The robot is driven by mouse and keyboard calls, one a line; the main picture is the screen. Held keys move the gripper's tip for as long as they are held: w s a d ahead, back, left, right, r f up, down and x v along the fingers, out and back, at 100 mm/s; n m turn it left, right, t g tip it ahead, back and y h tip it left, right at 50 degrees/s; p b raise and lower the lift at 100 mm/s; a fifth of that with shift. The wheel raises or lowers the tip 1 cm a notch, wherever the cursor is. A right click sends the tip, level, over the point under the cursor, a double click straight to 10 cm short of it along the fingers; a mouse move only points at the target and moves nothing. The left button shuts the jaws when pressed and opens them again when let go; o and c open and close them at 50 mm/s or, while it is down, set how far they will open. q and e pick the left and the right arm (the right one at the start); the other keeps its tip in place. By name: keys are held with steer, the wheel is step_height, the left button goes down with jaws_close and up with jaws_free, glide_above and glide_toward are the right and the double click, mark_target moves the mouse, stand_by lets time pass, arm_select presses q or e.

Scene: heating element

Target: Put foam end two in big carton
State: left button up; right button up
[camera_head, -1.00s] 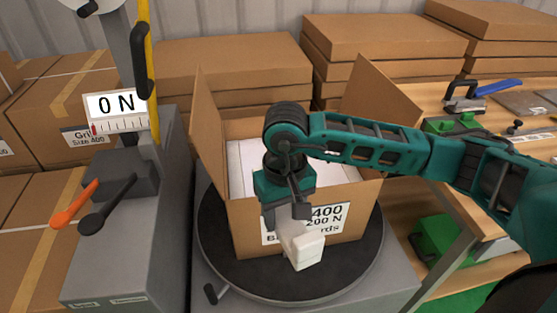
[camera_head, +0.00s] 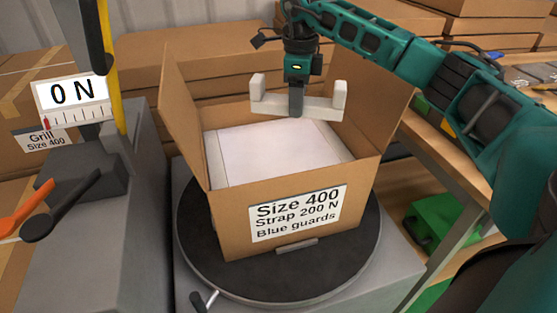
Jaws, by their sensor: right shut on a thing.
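The big carton (camera_head: 228,222) stands open on a round dark turntable, its flaps raised at the left and right. Its front label reads Size 400, Strap 200 N, Blue guards. A pale flat-topped item (camera_head: 268,152) with whitish borders fills much of its inside. My right gripper (camera_head: 296,108) is shut on a white U-shaped foam end (camera_head: 322,108), gripping the middle of its bar. The foam end is held level, its two prongs up, over the carton's far edge. Whether it touches the carton cannot be told. My left gripper is out of view.
A grey strapping machine with a 0 N gauge (camera_head: 72,96) and orange and black levers (camera_head: 62,205) stands at the left. A wooden bench (camera_head: 440,150) is at the right. Stacked cartons line the back.

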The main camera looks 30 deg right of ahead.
steer(key=d+r+m+b, duration=0.35)
steer(key=d+m, duration=0.45)
steer(key=m, duration=0.3)
steer(key=m+b, duration=0.2)
steer(key=b, duration=0.2)
glide_above(316, 153)
step_height(316, 153, down, 15)
steer(key=shift+r, duration=0.15)
step_height(316, 153, down, 5)
steer(key=shift+r+b, duration=0.1)
steer(key=shift+b, duration=0.45)
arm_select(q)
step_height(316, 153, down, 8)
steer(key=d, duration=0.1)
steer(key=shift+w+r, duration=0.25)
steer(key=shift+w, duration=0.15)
arm_select(e)
steer(key=o, duration=1)
steer(key=shift+o, duration=0.2)
